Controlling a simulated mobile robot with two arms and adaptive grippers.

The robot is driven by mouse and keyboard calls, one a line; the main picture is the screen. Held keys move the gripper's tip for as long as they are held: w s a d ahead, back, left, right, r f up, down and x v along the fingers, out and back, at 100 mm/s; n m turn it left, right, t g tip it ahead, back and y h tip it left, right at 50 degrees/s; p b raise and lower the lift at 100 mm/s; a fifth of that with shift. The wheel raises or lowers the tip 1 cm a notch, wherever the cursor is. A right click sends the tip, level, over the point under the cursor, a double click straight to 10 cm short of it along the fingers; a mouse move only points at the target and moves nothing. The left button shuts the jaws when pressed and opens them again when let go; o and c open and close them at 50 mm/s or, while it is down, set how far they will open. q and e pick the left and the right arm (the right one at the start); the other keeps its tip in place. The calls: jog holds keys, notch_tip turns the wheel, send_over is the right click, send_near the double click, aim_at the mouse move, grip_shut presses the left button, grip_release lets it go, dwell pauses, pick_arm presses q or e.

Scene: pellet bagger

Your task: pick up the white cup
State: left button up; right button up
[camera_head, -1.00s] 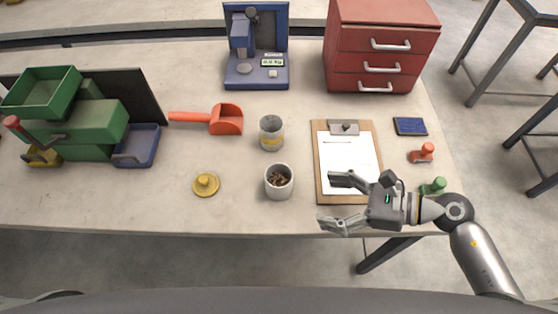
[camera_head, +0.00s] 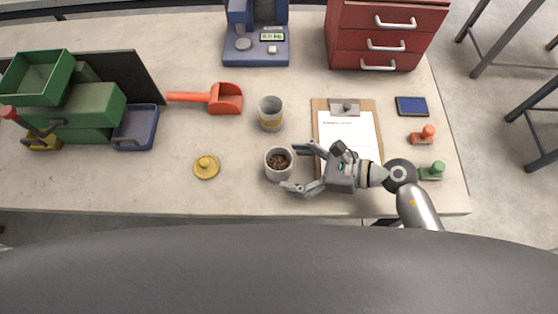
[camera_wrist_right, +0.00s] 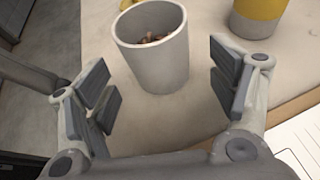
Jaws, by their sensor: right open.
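The white cup (camera_head: 278,165) stands upright near the front edge of the table, with brown pellets inside. It also shows in the right wrist view (camera_wrist_right: 160,65), ahead of and between the finger pads. My right gripper (camera_head: 293,168) is open just to the right of the cup, its fingers pointing left at it. In the right wrist view, my right gripper (camera_wrist_right: 165,95) has nothing between its pads, and the cup's near wall is close to the fingertips. My left gripper is not in view.
A grey and yellow cup (camera_head: 270,113) stands just behind the white cup. A yellow lid (camera_head: 206,167) lies to the left, and a red scoop (camera_head: 225,98) behind it. A clipboard (camera_head: 364,125) lies under my right gripper. Green and red stamps (camera_head: 423,134) stand at right.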

aim_at(279, 165)
jog(key=shift+x, duration=1.15)
jog(key=shift+a+f, duration=0.1)
jog(key=shift+a, duration=0.15)
jog(key=shift+c, duration=0.3)
jog(key=c, duration=1.1)
